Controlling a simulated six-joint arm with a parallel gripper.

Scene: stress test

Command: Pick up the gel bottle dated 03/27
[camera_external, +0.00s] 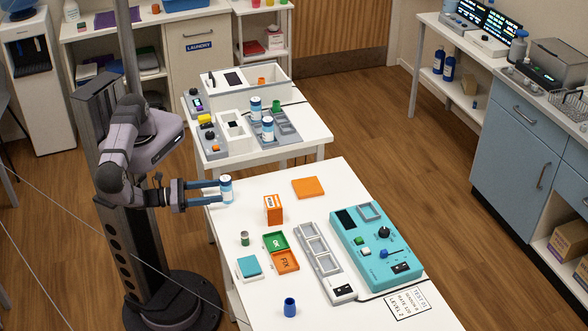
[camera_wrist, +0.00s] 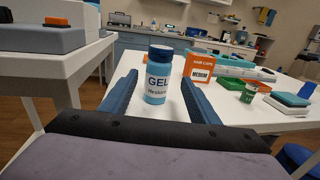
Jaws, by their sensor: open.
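A gel bottle (camera_external: 226,188) with a blue cap and a white and blue label stands upright at the near table's left edge. In the wrist view the bottle (camera_wrist: 157,82) shows "GEL" on its label; no date can be read. My gripper (camera_external: 219,191) is open, with its two blue fingers reaching to either side of this bottle. In the wrist view my gripper (camera_wrist: 158,90) has a finger on each side, with visible gaps. Two similar bottles, one farther back (camera_external: 256,107) and one nearer (camera_external: 267,129), stand on the back table; their dates are unreadable.
An orange hair caps box (camera_external: 273,210) stands right of the bottle, with an orange square (camera_external: 308,187) behind it. The surface around the bottle is clear.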

